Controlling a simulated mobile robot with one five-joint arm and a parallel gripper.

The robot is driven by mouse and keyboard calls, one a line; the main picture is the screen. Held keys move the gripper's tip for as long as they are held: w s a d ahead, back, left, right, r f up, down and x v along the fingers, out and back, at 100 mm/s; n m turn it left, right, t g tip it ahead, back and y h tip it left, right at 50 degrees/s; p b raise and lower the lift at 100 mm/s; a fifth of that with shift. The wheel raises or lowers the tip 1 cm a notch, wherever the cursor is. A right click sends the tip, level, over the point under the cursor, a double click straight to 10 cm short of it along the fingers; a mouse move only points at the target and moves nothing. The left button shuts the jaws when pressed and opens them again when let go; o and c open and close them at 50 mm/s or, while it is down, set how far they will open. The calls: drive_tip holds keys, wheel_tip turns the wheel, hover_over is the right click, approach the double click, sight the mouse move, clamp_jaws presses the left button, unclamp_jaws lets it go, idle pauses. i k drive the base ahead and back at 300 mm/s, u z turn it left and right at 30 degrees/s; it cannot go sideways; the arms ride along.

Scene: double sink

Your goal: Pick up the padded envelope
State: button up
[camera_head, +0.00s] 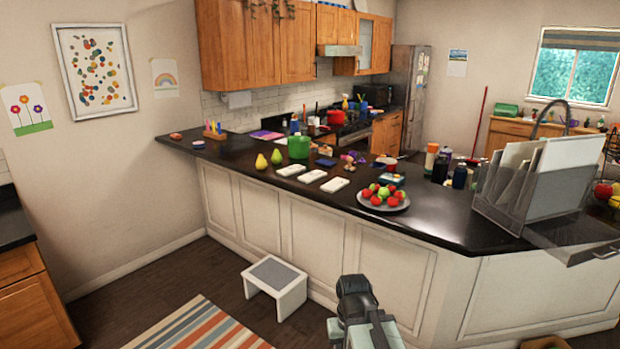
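I cannot pick out a padded envelope with certainty. A grey mesh file organizer (500,205) stands on the right part of the dark counter and holds several upright cream and white flat pieces (520,165), which may be envelopes or papers. Several small white flat items (312,176) lie in a row on the counter's middle; I cannot tell what they are. My dark arm end, with my gripper (354,286), shows at the bottom centre, in front of the counter's panelled side and apart from everything on top. Its fingers cannot be made out.
The dark counter (430,215) carries a plate of apples (383,204), pears (277,157), a green pot (298,147) and several bottles. A drawer-like tray (580,240) juts out at right. A white step stool (274,287) and striped rug (200,328) are on the floor.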

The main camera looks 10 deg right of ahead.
sight(309, 177)
drive_tip(key=u, duration=0.5)
drive_tip(key=i, duration=1.55)
drive_tip(key=u, duration=1.05)
drive_tip(key=i, duration=1.25)
drive_tip(key=z, duration=0.15)
